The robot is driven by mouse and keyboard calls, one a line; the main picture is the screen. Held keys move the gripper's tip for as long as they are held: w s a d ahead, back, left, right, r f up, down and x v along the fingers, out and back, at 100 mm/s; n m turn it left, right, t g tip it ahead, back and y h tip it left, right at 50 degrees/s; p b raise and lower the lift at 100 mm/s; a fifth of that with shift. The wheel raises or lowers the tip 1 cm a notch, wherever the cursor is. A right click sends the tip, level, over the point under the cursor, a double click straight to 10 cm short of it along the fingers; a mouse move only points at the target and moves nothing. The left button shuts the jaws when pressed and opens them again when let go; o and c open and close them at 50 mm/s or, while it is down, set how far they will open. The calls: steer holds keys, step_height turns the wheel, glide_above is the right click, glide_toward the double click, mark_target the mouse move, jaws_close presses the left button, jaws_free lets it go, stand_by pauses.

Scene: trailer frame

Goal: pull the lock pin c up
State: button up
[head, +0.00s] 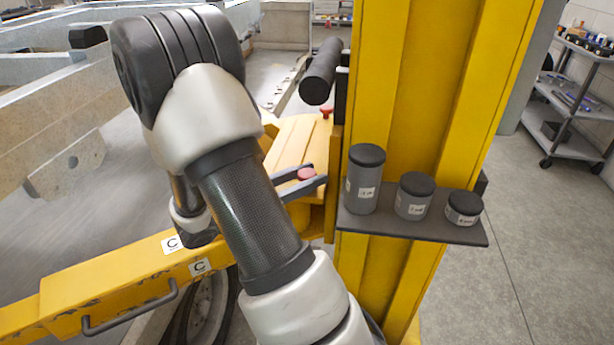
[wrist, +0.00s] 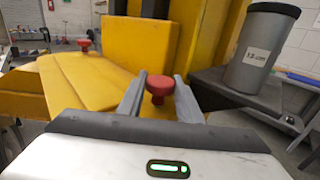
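A red mushroom-shaped pin knob (wrist: 160,86) stands at the edge of the yellow frame in the wrist view, upright on a short stem. It also shows in the head view (head: 306,173). My gripper (wrist: 161,78) has its two grey fingers on either side of this knob, with a narrow gap on each side. The fingers also show in the head view (head: 313,176). A second red knob (head: 327,112) stands farther back on the yellow plate; it also shows in the wrist view (wrist: 84,44). No letter is readable beside either knob.
A yellow post (head: 400,110) rises right of my gripper. Its dark shelf (head: 425,227) holds several grey canisters, one close right in the wrist view (wrist: 262,50). A black cylinder (head: 321,72) sits above. White "C" labels (head: 171,244) mark the lower-left yellow beam (head: 110,285).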

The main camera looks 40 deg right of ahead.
mark_target(306, 173)
jaws_close()
step_height(306, 173, up, 4)
steer(key=p, duration=0.3)
steer(key=shift+f, duration=0.3)
steer(key=o, duration=1)
jaws_free()
steer(key=shift+a, duration=0.1)
